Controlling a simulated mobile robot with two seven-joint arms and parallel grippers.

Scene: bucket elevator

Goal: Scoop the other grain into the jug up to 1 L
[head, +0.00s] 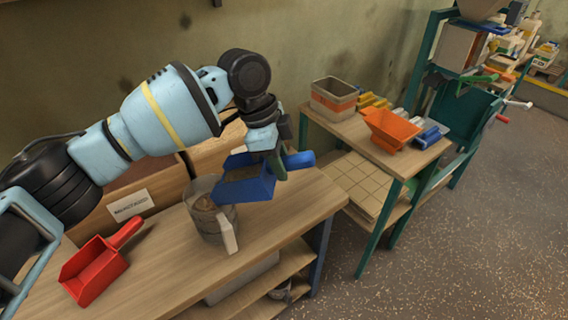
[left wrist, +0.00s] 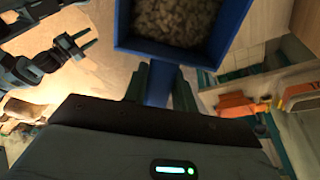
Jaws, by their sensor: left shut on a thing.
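My left gripper (head: 276,160) is shut on the handle of a blue scoop (head: 246,184). The scoop holds brownish grain, which also shows in the left wrist view (left wrist: 188,25). The scoop is at the upper right side of the clear jug (head: 212,226), its lip near the jug's rim; I cannot tell if they touch. The jug stands upright on the wooden bench, its pale handle toward the front, with some grain inside. Its scale is not readable. My right gripper (left wrist: 78,46) shows in the left wrist view, fingers apart and empty; it is outside the head view.
A red scoop (head: 95,268) lies on the bench (head: 165,262) left of the jug. A label card (head: 129,205) stands behind, before a wooden bin partly hidden by my arm. A side table (head: 345,124) at right bears a box (head: 333,100) and an orange hopper (head: 392,129).

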